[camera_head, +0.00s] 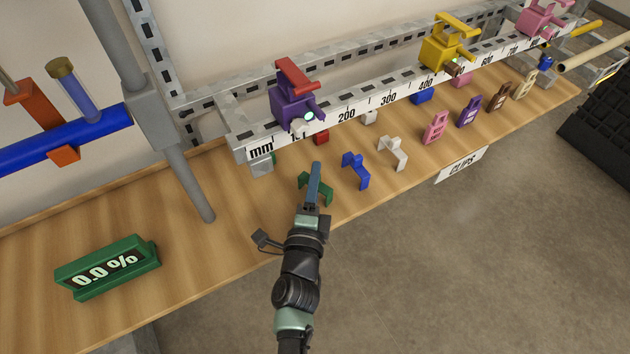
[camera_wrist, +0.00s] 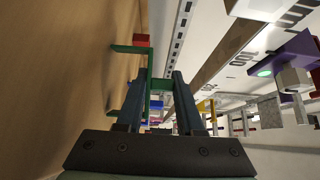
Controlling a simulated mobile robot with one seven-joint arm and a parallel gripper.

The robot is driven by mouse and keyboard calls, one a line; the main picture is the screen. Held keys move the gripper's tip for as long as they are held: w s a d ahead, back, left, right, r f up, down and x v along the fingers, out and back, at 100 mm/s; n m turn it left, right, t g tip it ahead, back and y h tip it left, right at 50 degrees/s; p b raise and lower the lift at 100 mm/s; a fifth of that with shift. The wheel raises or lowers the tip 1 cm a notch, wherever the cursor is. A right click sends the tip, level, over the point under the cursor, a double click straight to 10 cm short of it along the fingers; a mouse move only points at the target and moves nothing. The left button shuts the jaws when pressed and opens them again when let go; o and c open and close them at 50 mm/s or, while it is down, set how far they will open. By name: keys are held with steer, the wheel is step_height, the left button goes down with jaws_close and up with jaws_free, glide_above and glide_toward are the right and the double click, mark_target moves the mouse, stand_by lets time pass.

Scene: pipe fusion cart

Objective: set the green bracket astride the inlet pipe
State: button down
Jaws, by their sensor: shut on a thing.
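The green bracket (camera_head: 328,191) is at the row of clips on the wooden bench, partly hidden behind my fingers in the head view. My gripper (camera_head: 315,170) reaches over it from the front. In the wrist view the green bracket (camera_wrist: 158,84) crosses between the two fingers of my gripper (camera_wrist: 161,78), which are shut on it. One arm of the bracket sticks out to the left. I cannot tell if its feet touch the bench. A blue pipe (camera_head: 25,150) with an orange clamp runs at the far left; nothing marks it as the inlet pipe.
A blue clip (camera_head: 355,170) and a white clip (camera_head: 393,152) stand just right of my gripper. A ruled rail (camera_head: 375,107) with a purple valve (camera_head: 293,105) is behind. A grey post (camera_head: 185,175) and a green display (camera_head: 108,267) stand left. Bare bench lies between.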

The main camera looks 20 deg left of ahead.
steer(key=shift+f, duration=0.1)
steer(key=c, duration=0.5)
jaws_free()
steer(key=shift+c, duration=0.2)
steer(key=v, duration=1.2)
steer(key=shift+p, duration=0.3)
